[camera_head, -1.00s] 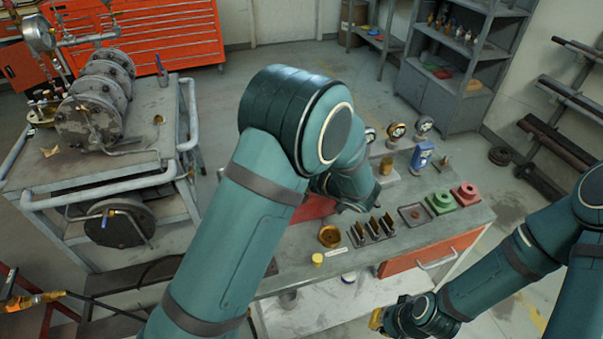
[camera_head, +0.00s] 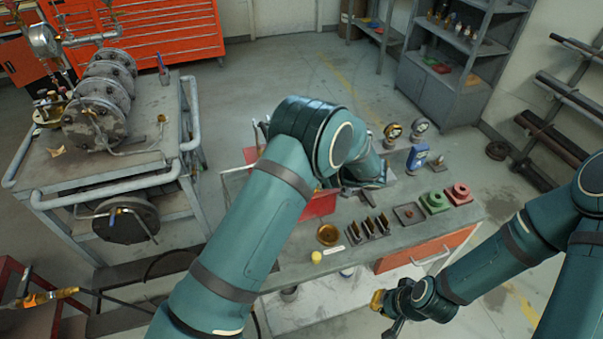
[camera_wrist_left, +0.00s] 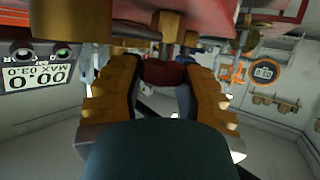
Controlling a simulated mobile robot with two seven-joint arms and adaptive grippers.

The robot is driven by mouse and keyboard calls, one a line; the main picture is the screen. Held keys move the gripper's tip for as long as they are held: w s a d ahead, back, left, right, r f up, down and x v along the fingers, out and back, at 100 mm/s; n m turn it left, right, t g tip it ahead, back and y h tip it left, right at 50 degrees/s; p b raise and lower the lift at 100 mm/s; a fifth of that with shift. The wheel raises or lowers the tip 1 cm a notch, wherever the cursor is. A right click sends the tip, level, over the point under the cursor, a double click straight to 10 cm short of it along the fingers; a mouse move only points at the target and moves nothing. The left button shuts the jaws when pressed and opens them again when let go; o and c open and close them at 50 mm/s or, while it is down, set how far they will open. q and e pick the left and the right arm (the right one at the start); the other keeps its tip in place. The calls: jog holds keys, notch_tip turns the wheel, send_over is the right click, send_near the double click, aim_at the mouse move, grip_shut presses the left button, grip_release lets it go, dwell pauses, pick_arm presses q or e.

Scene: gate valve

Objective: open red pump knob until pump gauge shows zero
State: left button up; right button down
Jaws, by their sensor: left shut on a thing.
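In the left wrist view, the yellow-padded fingers of my left gripper (camera_wrist_left: 164,88) are closed on a dark red knob (camera_wrist_left: 163,72) between them. A brass-coloured stem (camera_wrist_left: 169,26) shows just above it. An orange-ringed gauge (camera_wrist_left: 264,72) with a dark face sits to the right; its reading is too small to tell. In the head view my left arm hides the knob, the pump and the gripper's fingers. My right gripper (camera_head: 380,308) hangs in front of the bench, away from the knob; its opening is unclear.
The grey bench (camera_head: 440,228) holds a red panel (camera_head: 318,204), small dial gauges (camera_head: 393,131), a blue device (camera_head: 417,158), and green (camera_head: 435,202) and red (camera_head: 458,194) blocks. A metal cart (camera_head: 150,95) stands left. An upside-down sign (camera_wrist_left: 40,84) shows in the wrist view.

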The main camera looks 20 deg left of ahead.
pick_arm(q)
jog(key=shift+a+n+g, duration=0.1)
jog(key=shift+n+g, duration=0.2)
jog(key=o, duration=1.2)
jog(key=v, duration=1.2)
jog(key=shift+f, duration=0.1)
jog(key=shift+s, duration=0.1)
